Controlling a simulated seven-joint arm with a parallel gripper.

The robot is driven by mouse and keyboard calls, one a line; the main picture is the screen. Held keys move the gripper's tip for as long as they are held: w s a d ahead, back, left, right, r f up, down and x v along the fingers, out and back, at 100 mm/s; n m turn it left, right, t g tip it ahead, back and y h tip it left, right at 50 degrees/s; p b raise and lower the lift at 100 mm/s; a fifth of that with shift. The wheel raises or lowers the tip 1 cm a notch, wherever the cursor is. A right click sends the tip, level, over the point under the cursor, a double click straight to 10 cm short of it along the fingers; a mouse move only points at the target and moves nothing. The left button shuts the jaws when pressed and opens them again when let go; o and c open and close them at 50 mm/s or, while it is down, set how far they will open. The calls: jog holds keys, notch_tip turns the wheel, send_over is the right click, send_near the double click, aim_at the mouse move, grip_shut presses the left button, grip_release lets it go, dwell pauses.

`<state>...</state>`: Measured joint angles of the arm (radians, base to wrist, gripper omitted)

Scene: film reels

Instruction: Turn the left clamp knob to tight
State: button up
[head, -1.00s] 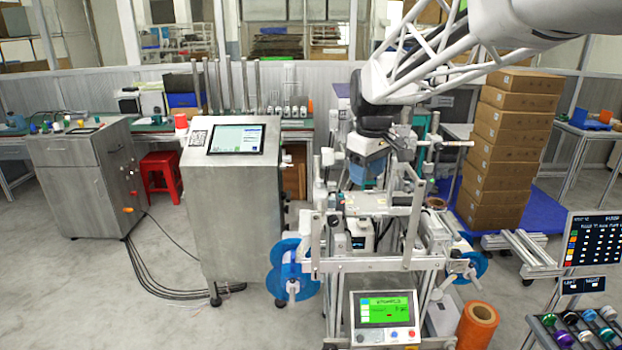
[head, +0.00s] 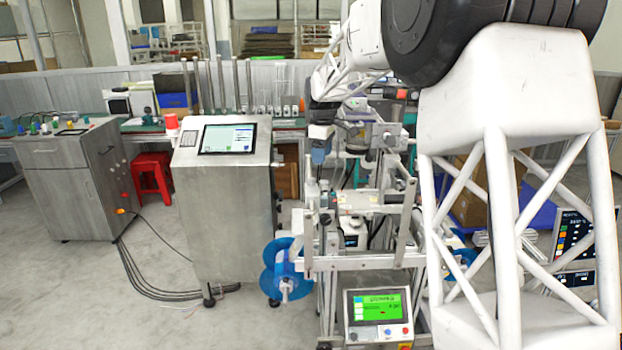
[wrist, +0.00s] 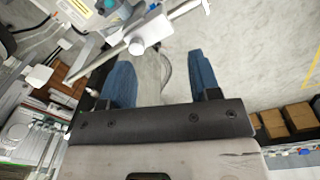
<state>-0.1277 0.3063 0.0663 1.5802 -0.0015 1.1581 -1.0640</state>
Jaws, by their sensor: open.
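The left blue film reel (head: 282,265) is on the left side of the machine in the head view. A white knob-like hub (head: 287,287) shows at its middle, and its setting cannot be read. My gripper (head: 320,156) is above and to the right of that reel, apart from it. In the wrist view my gripper (wrist: 162,78) has its two blue fingers spread wide, with nothing held between them. A white round knob (wrist: 137,47) on a bar shows past the fingertips, nearer the left finger; I cannot tell which knob it is.
The machine's green-screened panel (head: 379,306) is low at the front. A steel cabinet with a screen (head: 228,200) stands left of the reel. My own arm covers much of the right side, including most of the right reel (head: 462,262). Open floor lies at the left.

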jog(key=n, duration=0.2)
send_over(311, 179)
notch_tip(311, 179, down, 4)
jog(key=shift+w+f, duration=0.15)
jog(key=shift+f, duration=0.1)
jog(key=shift+f, duration=3.8)
jog(key=c, duration=0.9)
